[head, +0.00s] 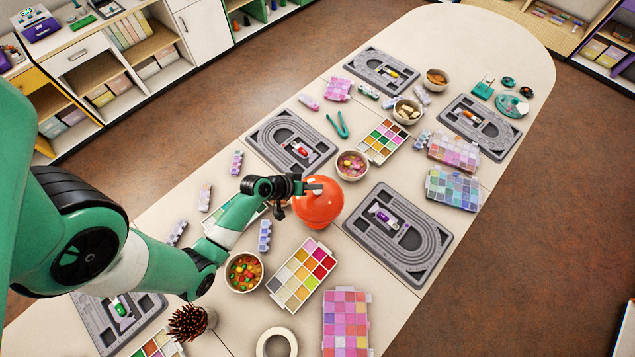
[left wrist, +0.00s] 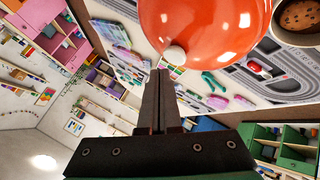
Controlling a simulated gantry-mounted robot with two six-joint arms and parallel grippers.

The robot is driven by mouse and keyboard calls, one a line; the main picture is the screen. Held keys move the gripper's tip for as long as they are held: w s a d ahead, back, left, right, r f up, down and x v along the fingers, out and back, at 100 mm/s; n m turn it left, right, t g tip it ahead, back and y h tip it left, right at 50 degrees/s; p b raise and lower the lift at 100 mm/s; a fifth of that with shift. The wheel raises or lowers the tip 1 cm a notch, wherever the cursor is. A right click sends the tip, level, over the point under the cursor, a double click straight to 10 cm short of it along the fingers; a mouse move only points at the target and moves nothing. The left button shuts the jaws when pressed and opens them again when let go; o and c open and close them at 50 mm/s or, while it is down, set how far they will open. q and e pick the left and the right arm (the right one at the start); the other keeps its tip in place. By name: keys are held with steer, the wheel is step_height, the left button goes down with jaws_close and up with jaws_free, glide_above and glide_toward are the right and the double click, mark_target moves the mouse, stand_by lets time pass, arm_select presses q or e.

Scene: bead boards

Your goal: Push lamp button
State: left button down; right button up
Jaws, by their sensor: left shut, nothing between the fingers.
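The lamp (head: 319,211) is a round, glossy orange-red body standing on the table, in the middle of the head view. In the left wrist view the lamp (left wrist: 205,28) fills the top, with a small pale round button (left wrist: 175,54) on its side. My left gripper (head: 314,188) reaches in front of the lamp from the left and covers part of it. In the left wrist view its fingertips (left wrist: 160,76) are closed together, empty, just below and left of the button. I cannot tell whether they touch it. My right gripper is in neither view.
Close around the lamp are a bowl of pink beads (head: 352,165), a bowl of colourful beads (head: 244,272), a bead palette (head: 302,272) and a grey bead board (head: 400,235). A brush cup (head: 192,322) and tape roll (head: 277,342) are near the front.

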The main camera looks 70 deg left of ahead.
mark_target(315, 193)
arm_select(q)
steer(key=shift+f, duration=0.1)
steer(key=shift+f+b, duration=0.3)
steer(key=shift+f, duration=0.05)
steer(key=shift+f+b, duration=0.45)
steer(key=shift+f, duration=0.1)
stand_by(0.8)
steer(key=shift+r+p, duration=1)
steer(key=shift+r, duration=0.1)
step_height(315, 193, up, 6)
steer(key=p, duration=0.6)
steer(key=shift+d, duration=0.1)
